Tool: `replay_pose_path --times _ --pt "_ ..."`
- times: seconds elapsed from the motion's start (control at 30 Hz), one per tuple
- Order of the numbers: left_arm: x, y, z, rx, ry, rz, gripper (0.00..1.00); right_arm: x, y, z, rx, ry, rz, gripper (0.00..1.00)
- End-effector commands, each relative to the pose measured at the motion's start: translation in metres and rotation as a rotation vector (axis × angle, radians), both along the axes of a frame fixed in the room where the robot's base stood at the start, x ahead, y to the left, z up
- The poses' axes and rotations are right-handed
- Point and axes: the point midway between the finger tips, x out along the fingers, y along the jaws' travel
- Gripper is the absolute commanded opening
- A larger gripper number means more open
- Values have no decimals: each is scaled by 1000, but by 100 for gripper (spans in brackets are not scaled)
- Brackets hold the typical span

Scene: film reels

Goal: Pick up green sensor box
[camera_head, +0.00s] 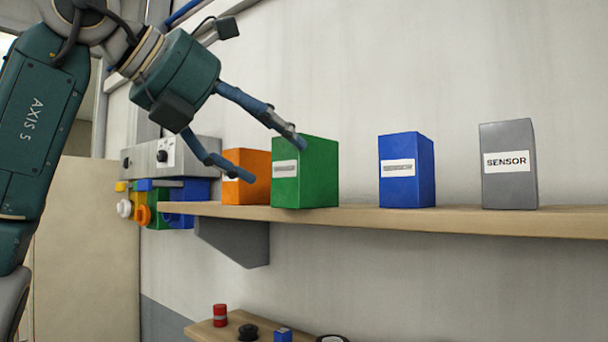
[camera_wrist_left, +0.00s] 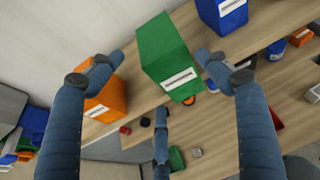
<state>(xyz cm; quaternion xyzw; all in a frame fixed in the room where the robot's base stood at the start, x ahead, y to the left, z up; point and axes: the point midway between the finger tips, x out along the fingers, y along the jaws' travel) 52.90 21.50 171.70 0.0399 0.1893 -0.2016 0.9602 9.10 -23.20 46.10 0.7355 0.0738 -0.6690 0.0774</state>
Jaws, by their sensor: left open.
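The green sensor box (camera_head: 318,172) stands upright on the wooden shelf, with a white label on its front. My left gripper (camera_head: 274,160) is open and empty. It comes in from the upper left; one finger overlaps the box's upper left edge in the picture, and another is lower, in front of the orange box. In the left wrist view the green box (camera_wrist_left: 165,48) shows between the spread blue fingers of the gripper (camera_wrist_left: 157,62). I cannot tell whether any finger touches it. My right gripper is in neither view.
An orange box (camera_head: 246,190) stands close on the green box's left. A blue box (camera_head: 406,168) and a grey box labelled SENSOR (camera_head: 509,190) stand apart to its right on the shelf (camera_head: 460,220). A wall rises behind. Small items sit on a lower wooden surface (camera_head: 205,331).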

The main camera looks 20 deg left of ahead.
Motion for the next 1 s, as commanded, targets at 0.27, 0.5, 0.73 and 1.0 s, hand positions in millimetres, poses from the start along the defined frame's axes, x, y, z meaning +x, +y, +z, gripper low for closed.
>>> replay_pose_path --times 0.27,0.5,0.73,1.0 --pt "25 -11 -10 0 2 1 76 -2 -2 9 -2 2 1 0" --pt "52 -25 -22 1 5 0 76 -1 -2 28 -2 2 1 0" --pt "66 -31 -30 0 2 1 76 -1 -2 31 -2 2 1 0" --pt "66 -31 -31 0 1 1 56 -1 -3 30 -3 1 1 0"
